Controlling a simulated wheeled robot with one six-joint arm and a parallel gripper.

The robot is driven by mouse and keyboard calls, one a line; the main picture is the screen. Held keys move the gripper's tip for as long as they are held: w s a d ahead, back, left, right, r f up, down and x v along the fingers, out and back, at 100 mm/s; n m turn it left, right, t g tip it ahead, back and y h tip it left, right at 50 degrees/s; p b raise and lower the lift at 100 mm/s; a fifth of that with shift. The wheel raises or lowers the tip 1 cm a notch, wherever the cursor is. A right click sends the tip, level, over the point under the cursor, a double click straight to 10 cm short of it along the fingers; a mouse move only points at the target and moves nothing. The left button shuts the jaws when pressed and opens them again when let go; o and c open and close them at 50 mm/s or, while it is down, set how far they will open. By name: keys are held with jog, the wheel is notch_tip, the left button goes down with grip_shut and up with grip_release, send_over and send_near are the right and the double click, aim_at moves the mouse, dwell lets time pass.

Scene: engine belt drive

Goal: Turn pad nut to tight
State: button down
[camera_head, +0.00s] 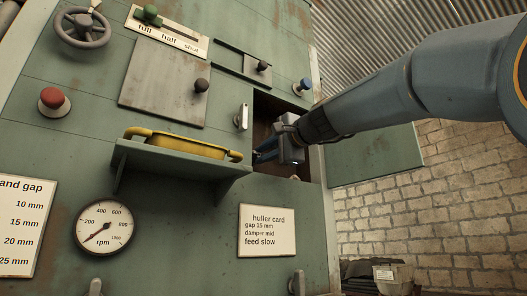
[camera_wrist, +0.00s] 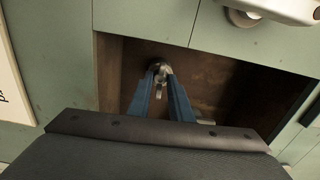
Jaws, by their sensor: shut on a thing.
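A small grey metal piece, which looks like the pad nut (camera_wrist: 160,67), sits at the back of a brown open recess (camera_wrist: 225,85) in the green machine front. My gripper (camera_wrist: 160,78) reaches into this recess with its two blue fingers, and the tips are closed around the metal piece. In the head view my gripper (camera_head: 264,153) enters the recess from the right, and the nut is hidden there. No mark for tight or loose can be seen by the nut.
Left of the recess, a shelf (camera_head: 170,160) juts out with a yellow-handled piece (camera_head: 185,146) on it. A white handle (camera_head: 242,117) is close to the recess's left edge. A green panel (camera_head: 375,160) stands open at right. A huller card (camera_head: 267,230) hangs below.

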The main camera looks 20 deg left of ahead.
jog(key=shift+m, duration=0.4)
jog(key=c, duration=1.6)
grip_release()
jog(key=shift+b+v, duration=1.7)
jog(key=shift+v, duration=2.15)
